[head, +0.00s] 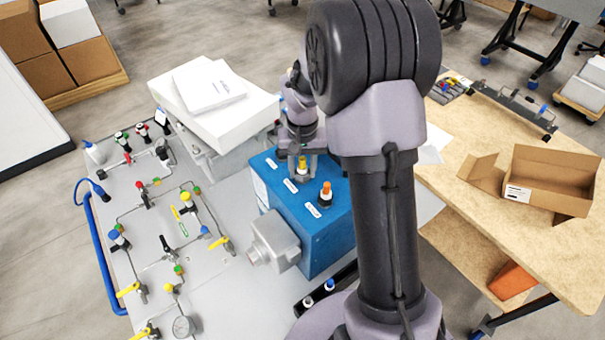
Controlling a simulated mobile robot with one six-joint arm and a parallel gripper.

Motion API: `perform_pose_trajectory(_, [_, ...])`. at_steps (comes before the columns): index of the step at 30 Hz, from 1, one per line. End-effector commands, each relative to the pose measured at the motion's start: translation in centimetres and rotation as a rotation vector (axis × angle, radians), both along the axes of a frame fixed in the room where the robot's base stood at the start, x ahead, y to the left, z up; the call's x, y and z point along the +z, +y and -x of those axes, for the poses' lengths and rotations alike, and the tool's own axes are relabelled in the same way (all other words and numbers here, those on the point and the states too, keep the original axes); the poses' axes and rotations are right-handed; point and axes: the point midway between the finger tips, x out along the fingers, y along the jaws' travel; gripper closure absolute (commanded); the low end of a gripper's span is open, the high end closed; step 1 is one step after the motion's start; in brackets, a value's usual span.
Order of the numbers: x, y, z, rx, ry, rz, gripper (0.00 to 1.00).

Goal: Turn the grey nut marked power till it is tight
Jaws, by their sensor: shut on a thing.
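My gripper (303,168) points down over the top of the blue box (331,237) and is shut. Several small white labels (312,210) lie on the box top, too small to read. A black fitting with an orange top (326,192) stands to the right and nearer, apart from the gripper.
A grey motor-like housing (273,240) sticks out from the box's left side. A grey panel (235,300) with valves and tubing lies left. A white unit (215,105) stands behind. A wooden table (510,225) with an open carton (550,180) is at right.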

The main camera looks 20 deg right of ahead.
Motion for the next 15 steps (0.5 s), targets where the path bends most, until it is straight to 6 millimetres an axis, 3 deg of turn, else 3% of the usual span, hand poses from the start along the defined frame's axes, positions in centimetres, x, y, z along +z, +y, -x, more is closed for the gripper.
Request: perform_pose_trajectory(15, [-0.4,-0.03,-0.07,-0.9,-0.003,0.0,1.0])
